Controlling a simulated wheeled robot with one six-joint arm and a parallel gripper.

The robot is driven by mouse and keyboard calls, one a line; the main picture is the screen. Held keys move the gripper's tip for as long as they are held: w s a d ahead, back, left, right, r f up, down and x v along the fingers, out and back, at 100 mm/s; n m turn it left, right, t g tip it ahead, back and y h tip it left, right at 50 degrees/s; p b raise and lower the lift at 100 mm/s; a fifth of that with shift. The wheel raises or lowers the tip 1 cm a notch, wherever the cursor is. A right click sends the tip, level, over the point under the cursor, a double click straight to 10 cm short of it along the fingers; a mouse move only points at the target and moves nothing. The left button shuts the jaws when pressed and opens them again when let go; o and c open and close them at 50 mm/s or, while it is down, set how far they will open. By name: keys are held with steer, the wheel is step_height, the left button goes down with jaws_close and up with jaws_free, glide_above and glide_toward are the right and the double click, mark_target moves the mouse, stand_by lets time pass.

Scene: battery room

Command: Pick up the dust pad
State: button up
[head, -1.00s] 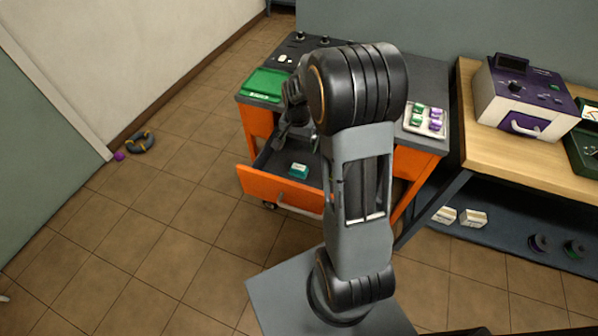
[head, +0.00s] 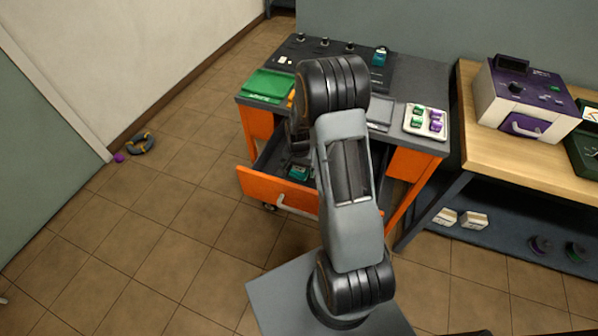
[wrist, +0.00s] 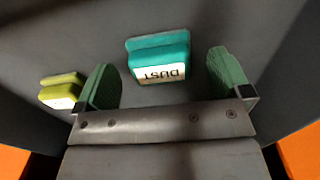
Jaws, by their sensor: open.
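The dust pad is a teal block (wrist: 158,53) with a white label reading "DUST", upside down in the wrist view. It lies on the floor of the open orange drawer (head: 262,188). In the head view the teal pad (head: 299,173) shows just below my gripper. My gripper (wrist: 168,82) is open, with its two green fingers on either side of the pad's near part in the picture. I see no finger touching it, and the gripper is empty. In the head view my arm hides much of the drawer and the gripper's fingers.
A yellow-green block (wrist: 61,92) lies in the drawer, left of the left finger. The drawer walls are close around. On the cart top are a green tray (head: 268,85), a white tray (head: 426,122) of small blocks and a teal object (head: 380,56).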

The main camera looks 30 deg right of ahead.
steer(key=shift+f, duration=0.4)
steer(key=c, duration=1)
